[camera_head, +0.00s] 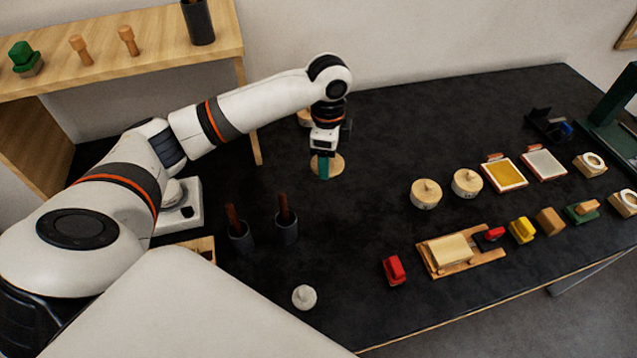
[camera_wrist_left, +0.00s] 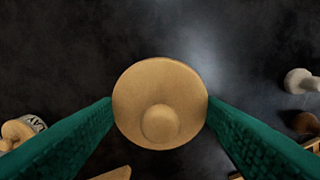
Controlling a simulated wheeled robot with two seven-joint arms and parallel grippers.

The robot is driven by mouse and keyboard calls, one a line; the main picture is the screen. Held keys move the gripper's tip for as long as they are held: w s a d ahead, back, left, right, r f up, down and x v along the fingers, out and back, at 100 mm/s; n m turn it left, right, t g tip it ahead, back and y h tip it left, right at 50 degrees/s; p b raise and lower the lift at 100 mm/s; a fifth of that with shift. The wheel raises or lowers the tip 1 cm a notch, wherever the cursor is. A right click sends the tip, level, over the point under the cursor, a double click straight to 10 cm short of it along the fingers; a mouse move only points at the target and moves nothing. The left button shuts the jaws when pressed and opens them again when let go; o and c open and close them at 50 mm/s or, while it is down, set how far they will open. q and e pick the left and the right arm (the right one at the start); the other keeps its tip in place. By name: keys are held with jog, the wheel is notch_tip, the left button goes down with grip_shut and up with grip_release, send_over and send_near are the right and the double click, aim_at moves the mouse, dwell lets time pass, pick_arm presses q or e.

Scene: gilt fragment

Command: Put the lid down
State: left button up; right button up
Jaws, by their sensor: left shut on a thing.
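The lid is a round pale wooden disc with a knob in the middle. In the left wrist view the lid (camera_wrist_left: 140,88) sits between the two green fingers of my left gripper (camera_wrist_left: 160,104), which touch its rim on both sides. In the head view my left gripper (camera_head: 323,167) points down with the lid (camera_head: 337,163) at its fingertips, over the dark table (camera_head: 370,140). I cannot tell whether the lid touches the table. My right gripper is not in view.
A pale wooden object (camera_head: 304,117) is partly hidden behind my left wrist. Two dark cups with brown handles (camera_head: 286,228) stand nearer. The table between the lid and those pots is clear.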

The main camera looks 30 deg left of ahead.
aim_at(317, 183)
pick_arm(q)
jog(key=a+f+m, duration=0.1)
jog(key=f, duration=0.2)
jog(key=w+a+f+m+p, duration=0.1)
jog(key=f+m, duration=0.1)
jog(key=f, duration=0.2)
jog(key=w+a+f+m, duration=0.1)
jog(key=a+f, duration=0.1)
jog(key=f, duration=0.2)
jog(key=shift+w+a+f+m, duration=0.1)
jog(key=shift+w+f+m, duration=0.05)
jog(key=shift+w+m, duration=0.15)
jog(key=shift+f, duration=0.1)
jog(key=shift+f, duration=0.1)
jog(key=o, duration=1)
jog(key=shift+c, duration=0.2)
notch_tip(317, 183, up, 12)
jog(key=b, duration=0.1)
